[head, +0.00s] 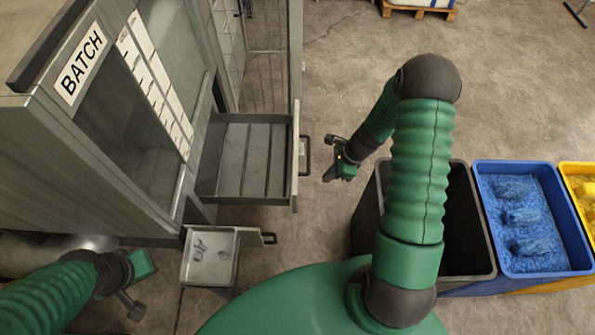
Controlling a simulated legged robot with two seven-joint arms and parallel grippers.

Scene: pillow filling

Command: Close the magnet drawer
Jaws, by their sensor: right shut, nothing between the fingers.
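The magnet drawer (203,177), a grey metal drawer with parallel bars across its floor, is pulled out to the right from the machine marked BATCH. Its dark handle (304,156) is on the front face at its right end. My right gripper (329,176) is shut and empty, just to the right of the handle and apart from it in the picture. My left gripper (133,305) is at the lower left, below the machine, away from the drawer. Its fingers do not show clearly enough to judge their opening.
A smaller tray (195,270) with small bits in it and its own handle (269,238) sticks out below the drawer. A black bin (485,245), a blue bin (545,268) and a yellow bin (565,168) stand at right. Floor (330,80) behind my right arm is clear.

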